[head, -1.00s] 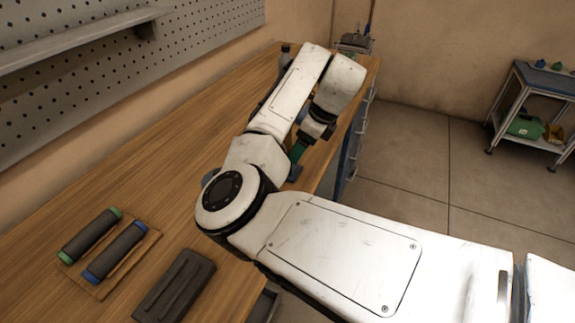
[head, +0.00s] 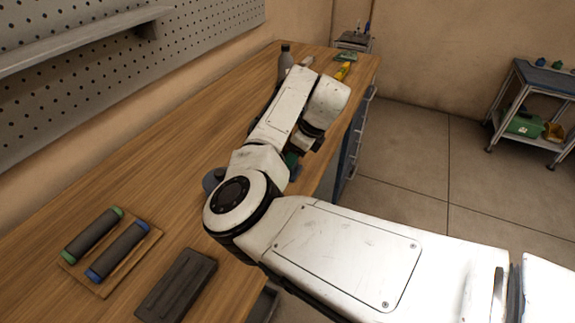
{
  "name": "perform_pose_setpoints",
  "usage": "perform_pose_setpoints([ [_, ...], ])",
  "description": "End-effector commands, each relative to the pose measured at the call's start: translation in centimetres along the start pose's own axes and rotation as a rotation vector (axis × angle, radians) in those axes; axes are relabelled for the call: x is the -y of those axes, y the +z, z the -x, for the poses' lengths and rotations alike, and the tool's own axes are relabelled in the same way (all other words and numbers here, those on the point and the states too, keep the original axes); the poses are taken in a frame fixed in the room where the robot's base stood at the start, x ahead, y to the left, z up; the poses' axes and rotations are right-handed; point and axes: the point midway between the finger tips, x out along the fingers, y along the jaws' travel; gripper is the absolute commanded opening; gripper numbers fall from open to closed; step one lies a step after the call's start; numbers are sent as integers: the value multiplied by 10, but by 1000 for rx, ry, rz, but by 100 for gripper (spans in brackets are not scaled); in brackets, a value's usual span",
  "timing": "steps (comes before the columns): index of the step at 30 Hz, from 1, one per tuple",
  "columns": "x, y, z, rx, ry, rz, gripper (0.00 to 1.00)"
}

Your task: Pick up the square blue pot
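I cannot make out a square blue pot for certain. A bluish-grey rounded thing (head: 213,179) shows only in part on the bench, left of my arm's elbow joint, and its shape is hidden. My gripper (head: 302,146) is a dark shape below the white wrist, over the right side of the bench. A dark green thing (head: 291,159) shows just below it, partly hidden by my arm. I cannot tell whether the gripper touches it, nor whether the fingers are open or shut.
A wooden bench (head: 185,150) runs along the pegboard wall. It carries a grey bottle (head: 286,60), a yellow thing (head: 343,71), two dark rolls on a board (head: 110,245) and a dark tray (head: 176,285). A cart (head: 535,100) stands right across open floor.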

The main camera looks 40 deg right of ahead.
Motion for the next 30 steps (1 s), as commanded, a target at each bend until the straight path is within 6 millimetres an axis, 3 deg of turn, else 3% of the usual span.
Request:
perform_pose_setpoints([
  [14,0,0,0,0,0,0,7],
  [23,0,1,2,1,-1,1,7],
  [30,1,8,17,2,-3,2,7],
])
